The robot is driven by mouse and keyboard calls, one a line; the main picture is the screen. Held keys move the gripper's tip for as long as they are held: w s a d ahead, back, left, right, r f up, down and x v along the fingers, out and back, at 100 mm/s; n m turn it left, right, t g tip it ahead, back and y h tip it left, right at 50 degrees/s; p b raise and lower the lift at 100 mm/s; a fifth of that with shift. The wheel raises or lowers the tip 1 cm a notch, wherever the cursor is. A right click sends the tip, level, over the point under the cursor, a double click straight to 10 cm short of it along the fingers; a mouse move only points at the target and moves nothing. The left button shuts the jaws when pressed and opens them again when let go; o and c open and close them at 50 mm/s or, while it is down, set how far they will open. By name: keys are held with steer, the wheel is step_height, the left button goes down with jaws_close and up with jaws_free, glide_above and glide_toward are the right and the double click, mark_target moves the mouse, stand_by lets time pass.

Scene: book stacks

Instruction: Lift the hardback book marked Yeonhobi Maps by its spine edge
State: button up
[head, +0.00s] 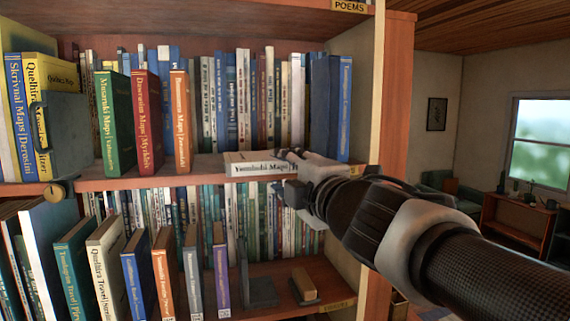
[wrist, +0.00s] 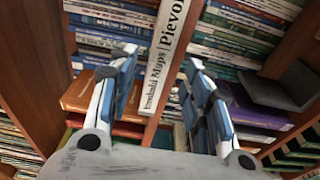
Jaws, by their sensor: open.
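A white hardback with dark lettering ending in "Maps" (head: 255,168) lies flat on the middle shelf, its spine facing out at the shelf's front edge. The first word is hard to read but looks like the Yeonhobi title. In the wrist view its white spine (wrist: 165,50) runs between the fingers, with more lettering starting "Pievo". My gripper (head: 298,172) is at the right end of this book in the head view. In the wrist view my gripper (wrist: 159,62) is open, one finger on each side of the spine. I cannot tell whether either finger touches it. My gripper hides the book's right end.
Upright green (head: 115,120), red (head: 147,120) and orange (head: 180,120) books stand left of it on the same shelf. A packed row stands behind. A blue book (head: 340,110) stands at the right by the wooden side post (head: 393,110).

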mark_target(277, 166)
steer(key=x, duration=0.4)
steer(key=shift+w+a, duration=0.3)
steer(key=shift+a, duration=0.05)
steer(key=shift+s+d+r, duration=0.1)
steer(key=shift+s, duration=0.1)
steer(key=shift+w, duration=0.15)
steer(key=c, duration=0.4)
jaws_close()
